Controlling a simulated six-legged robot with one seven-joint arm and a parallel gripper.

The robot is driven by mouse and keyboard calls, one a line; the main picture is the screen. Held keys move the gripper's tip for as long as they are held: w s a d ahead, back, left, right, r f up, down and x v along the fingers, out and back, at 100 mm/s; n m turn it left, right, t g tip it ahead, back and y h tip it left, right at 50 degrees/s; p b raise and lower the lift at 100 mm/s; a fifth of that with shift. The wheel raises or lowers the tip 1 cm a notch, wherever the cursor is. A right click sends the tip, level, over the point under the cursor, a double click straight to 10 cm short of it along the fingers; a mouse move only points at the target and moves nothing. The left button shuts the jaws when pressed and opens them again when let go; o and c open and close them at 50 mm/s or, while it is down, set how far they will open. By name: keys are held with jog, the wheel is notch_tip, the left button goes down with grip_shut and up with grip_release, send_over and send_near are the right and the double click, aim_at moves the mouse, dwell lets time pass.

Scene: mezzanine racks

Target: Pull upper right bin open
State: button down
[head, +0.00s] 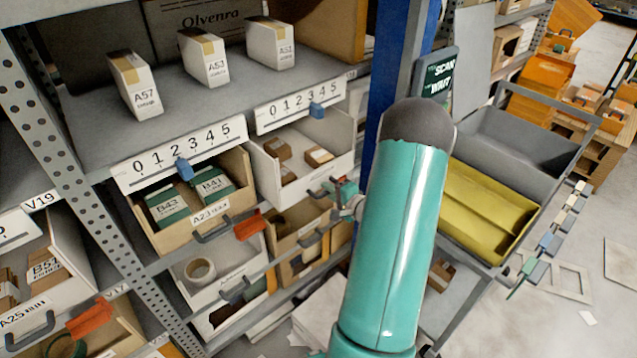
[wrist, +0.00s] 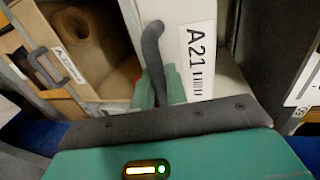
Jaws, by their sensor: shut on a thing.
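The upper right bin (head: 275,184) is white and juts forward from under the shelf, so small brown boxes (head: 319,157) inside it show. In the wrist view its white front (wrist: 176,15) carries an A21 label (wrist: 198,60) beside a dark curved handle (wrist: 152,42). My gripper (head: 343,196) is at the right part of this bin's front. In the wrist view the teal fingers of my gripper (wrist: 159,86) are shut around the handle, one on each side. The handle's lower end is hidden behind the gripper body.
The tan A23 bin (head: 236,224) with green boxes sits to the left. Lower bins, one holding a tape roll (head: 200,270), are below. A blue post (head: 388,70) rises just right of the bin. A cart with a yellow tray (head: 485,212) stands at right.

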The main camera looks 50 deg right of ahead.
jog(key=f+v, duration=0.2)
jog(key=v, duration=0.7)
jog(key=f+v, duration=0.2)
jog(key=v, duration=0.8)
jog(key=shift+s, duration=0.6)
jog(key=shift+a+r, duration=0.1)
jog(key=shift+r, duration=0.05)
jog(key=c, duration=1.5)
grip_release()
jog(key=v, duration=1.3)
jog(key=shift+s+a+r, duration=0.15)
jog(key=shift+s, duration=0.2)
